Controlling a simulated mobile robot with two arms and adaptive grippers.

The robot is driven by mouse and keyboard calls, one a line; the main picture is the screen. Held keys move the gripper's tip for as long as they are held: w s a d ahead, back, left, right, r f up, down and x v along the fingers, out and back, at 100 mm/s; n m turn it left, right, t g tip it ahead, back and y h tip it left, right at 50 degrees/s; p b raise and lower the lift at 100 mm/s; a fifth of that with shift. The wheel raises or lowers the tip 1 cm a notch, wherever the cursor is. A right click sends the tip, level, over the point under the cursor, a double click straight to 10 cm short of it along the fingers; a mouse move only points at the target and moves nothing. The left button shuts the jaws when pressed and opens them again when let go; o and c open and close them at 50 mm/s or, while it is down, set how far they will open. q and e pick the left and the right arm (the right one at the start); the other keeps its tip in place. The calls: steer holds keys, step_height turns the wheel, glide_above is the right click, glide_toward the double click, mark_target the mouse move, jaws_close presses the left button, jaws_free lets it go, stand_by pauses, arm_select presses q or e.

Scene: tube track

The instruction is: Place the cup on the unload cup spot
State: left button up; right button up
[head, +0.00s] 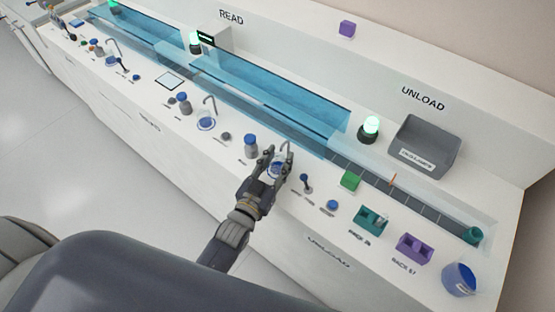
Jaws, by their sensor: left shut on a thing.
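My left gripper (274,160) is at the front of the counter in the unload section, its fingers closed around a small clear cup with blue at it (278,170). The fingers hide part of the cup. The cup is right beside a thin curved tap (288,150), at the counter surface or just above it; I cannot tell if it touches. The unload cup spot cannot be made out clearly; the gripper and cup may cover it. My right gripper is not in view.
A blue-capped bottle (250,146) stands left of the gripper.

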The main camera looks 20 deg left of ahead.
arm_select(q)
steer(key=shift+s, duration=0.1)
steer(key=shift+f, duration=0.15)
steer(key=o, duration=1)
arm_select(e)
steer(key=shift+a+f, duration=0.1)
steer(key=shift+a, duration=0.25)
arm_select(q)
steer(key=shift+s+a+b, duration=0.2)
steer(key=shift+s+a, duration=0.1)
steer(key=shift+s, duration=1.65)
steer(key=shift+s+a+b, duration=0.2)
steer(key=shift+s+a, duration=0.1)
steer(key=shift+s, duration=1.7)
steer(key=shift+s+a+b, duration=0.2)
steer(key=shift+s+a, duration=0.1)
steer(key=shift+s, duration=1.65)
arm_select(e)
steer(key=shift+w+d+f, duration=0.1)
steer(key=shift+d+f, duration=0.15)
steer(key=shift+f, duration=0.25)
